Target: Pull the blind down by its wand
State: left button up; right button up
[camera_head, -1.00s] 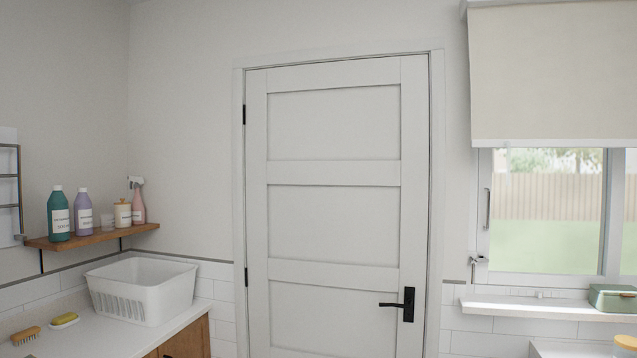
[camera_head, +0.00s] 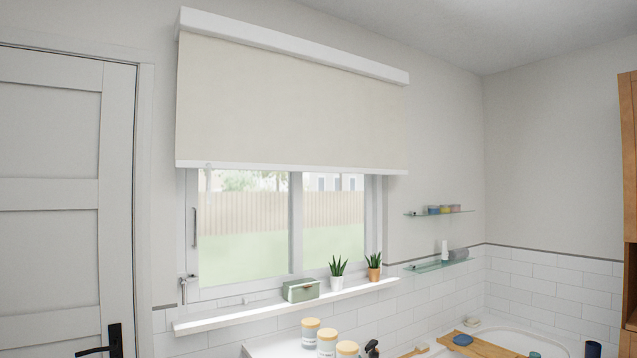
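The cream roller blind (camera_head: 290,105) hangs from a white headrail (camera_head: 290,45) over the window and covers its upper part. Its white bottom bar (camera_head: 300,166) is level with the top of the visible glass. A short, thin pale piece (camera_head: 208,178) shows just under the bar near its left end; I cannot tell if it is the wand. A slim grey upright handle (camera_head: 195,227) is on the window's left frame, apart from the blind. Neither of my grippers is in view.
The sill (camera_head: 240,318) below holds a green box (camera_head: 301,290) and two potted plants (camera_head: 338,274). Several jars (camera_head: 327,342) stand on a white surface below. A bath with a wooden tray (camera_head: 478,347) is at lower right. A door (camera_head: 60,200) is at left.

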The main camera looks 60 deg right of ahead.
aim_at(232, 138)
jog(key=z, duration=0.95)
jog(key=i, duration=1.65)
jog(key=z, duration=2.05)
